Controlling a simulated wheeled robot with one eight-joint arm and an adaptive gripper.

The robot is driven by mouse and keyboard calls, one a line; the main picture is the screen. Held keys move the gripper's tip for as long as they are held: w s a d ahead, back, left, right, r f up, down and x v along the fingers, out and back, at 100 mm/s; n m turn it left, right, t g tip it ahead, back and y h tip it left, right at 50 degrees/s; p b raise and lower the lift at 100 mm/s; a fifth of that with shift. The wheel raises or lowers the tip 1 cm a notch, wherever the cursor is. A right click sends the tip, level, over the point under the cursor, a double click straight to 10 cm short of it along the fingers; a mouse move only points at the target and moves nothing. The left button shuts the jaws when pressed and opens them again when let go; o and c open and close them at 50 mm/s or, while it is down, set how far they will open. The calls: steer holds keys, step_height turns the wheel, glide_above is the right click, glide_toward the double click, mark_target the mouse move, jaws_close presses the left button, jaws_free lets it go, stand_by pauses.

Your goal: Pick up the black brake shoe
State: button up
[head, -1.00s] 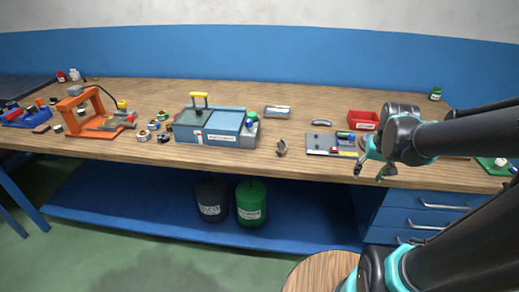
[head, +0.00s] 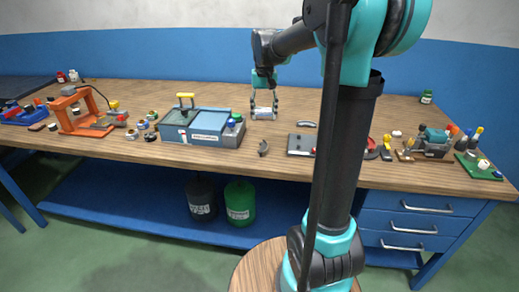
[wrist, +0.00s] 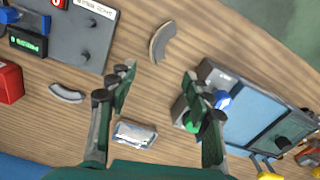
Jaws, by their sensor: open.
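Two curved, shoe-shaped pieces lie on the wooden bench. One (head: 263,148) is near the front, right of the blue-grey case; the wrist view shows it (wrist: 160,44) beyond my fingertips. The other (head: 306,124) lies behind the grey plate; in the wrist view it (wrist: 67,94) is left of my left finger, dark with a pale face. Both look greyish, so I cannot tell surely which is the black brake shoe. My gripper (wrist: 158,80) is open and empty above the bench; in the head view it (head: 264,101) is near the silver block.
The silver block (wrist: 135,134) lies low between my fingers in the wrist view. The blue-grey case (head: 201,127) is close by on one side, the grey plate (wrist: 85,35) on the other. A red bin (wrist: 10,82) stands beside it. Bare wood separates them.

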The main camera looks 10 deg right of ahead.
mark_target(265, 144)
steer(key=f, duration=1.3)
steer(key=shift+s+d+f, duration=0.1)
steer(key=shift+d+f, duration=0.1)
steer(key=shift+f, duration=0.05)
jaws_close()
